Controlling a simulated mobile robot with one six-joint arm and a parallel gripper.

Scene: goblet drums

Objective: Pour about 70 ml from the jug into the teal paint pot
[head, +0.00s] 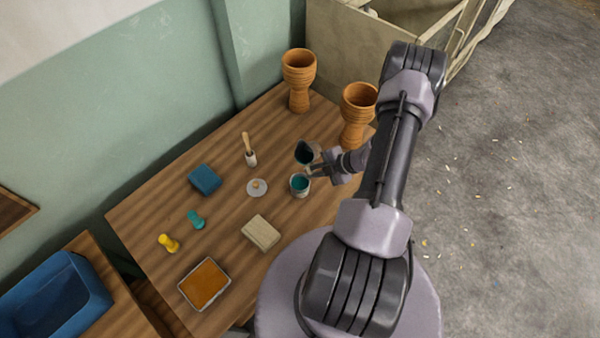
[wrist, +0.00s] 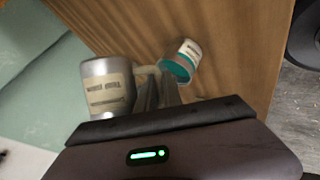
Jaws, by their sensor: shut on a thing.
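The jug (head: 304,153) is grey metal with a pale label and looks dark teal inside in the head view. It is at the back of the teal paint pot (head: 299,186), close to its rim. My gripper (head: 317,163) is shut on the jug, at its handle side. The wrist view shows the labelled jug (wrist: 106,92) left of my gripper (wrist: 160,88), and the small pale-labelled pot (wrist: 183,62) with teal inside just beyond the fingers. The jug's exact tilt is hard to tell. No stream of liquid shows between jug and pot.
Two orange goblet drums (head: 298,78) (head: 357,112) stand at the table's back. A brush in a holder (head: 250,152), a round pale lid (head: 257,187), a blue block (head: 205,179), a beige block (head: 261,232) and an orange tray (head: 186,292) lie left and front on the wooden table (head: 150,218).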

